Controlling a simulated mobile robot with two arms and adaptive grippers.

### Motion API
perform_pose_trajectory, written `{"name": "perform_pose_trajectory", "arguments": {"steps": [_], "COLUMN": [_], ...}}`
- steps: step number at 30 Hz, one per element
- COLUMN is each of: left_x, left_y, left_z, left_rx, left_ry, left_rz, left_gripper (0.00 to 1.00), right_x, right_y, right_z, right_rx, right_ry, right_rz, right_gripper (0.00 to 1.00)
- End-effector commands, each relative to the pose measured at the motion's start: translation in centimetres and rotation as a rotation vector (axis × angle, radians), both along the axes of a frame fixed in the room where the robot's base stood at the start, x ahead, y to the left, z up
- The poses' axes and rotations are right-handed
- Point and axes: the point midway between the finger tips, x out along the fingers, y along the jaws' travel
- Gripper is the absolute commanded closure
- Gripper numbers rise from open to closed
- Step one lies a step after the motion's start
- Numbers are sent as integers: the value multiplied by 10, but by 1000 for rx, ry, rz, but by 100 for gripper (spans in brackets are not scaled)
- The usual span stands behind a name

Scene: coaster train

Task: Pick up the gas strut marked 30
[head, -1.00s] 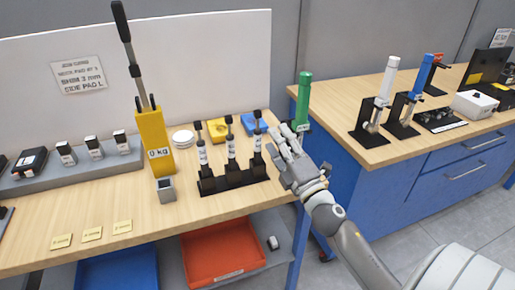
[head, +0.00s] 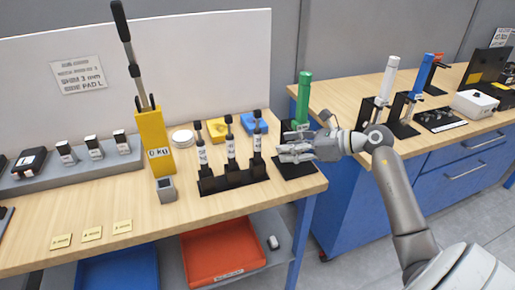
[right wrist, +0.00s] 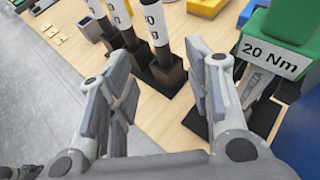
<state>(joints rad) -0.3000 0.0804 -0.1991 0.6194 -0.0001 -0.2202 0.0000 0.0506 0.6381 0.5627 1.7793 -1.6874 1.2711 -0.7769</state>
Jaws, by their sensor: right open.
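Three gas struts, the left one (head: 202,155), the middle one (head: 230,150) and the right one (head: 257,142), stand upright in a black holder (head: 208,186) on the wooden bench. Their labels are too small to read in the head view. In the right wrist view the nearest strut (right wrist: 156,25) carries a white label ending in 0; its first character is not clear. My right gripper (head: 284,152) is open and empty, just right of the right strut, with its fingers pointing left. It also shows in the right wrist view (right wrist: 163,78).
A green tool marked 20 Nm (right wrist: 288,30) stands on a black base (head: 296,170) close beside my right gripper. A yellow block (head: 154,140) with a lever stands left of the struts. Yellow (head: 217,128) and blue (head: 254,123) items lie behind.

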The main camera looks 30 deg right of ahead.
Motion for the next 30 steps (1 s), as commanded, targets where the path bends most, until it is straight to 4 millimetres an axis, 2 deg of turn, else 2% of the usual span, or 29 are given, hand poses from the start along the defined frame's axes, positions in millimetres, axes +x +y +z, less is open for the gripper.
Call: {"name": "perform_pose_trajectory", "arguments": {"steps": [9,15,23,30], "left_x": [0,0,0,0], "left_y": [0,0,-1,-1], "left_z": [14,17,36,39], "left_rx": [0,0,-1,-1], "left_ry": [0,0,-1,-1], "left_rz": [-1,-1,-1,-1], "left_gripper": [60,60,60,60], "right_x": [35,46,72,86], "right_y": [20,28,44,52], "right_z": [-15,-21,-25,-36], "right_rx": [-1,-4,2,-4], "right_ry": [3,5,3,4], "right_rz": [1,1,3,3], "right_gripper": [54,54,54,54]}}
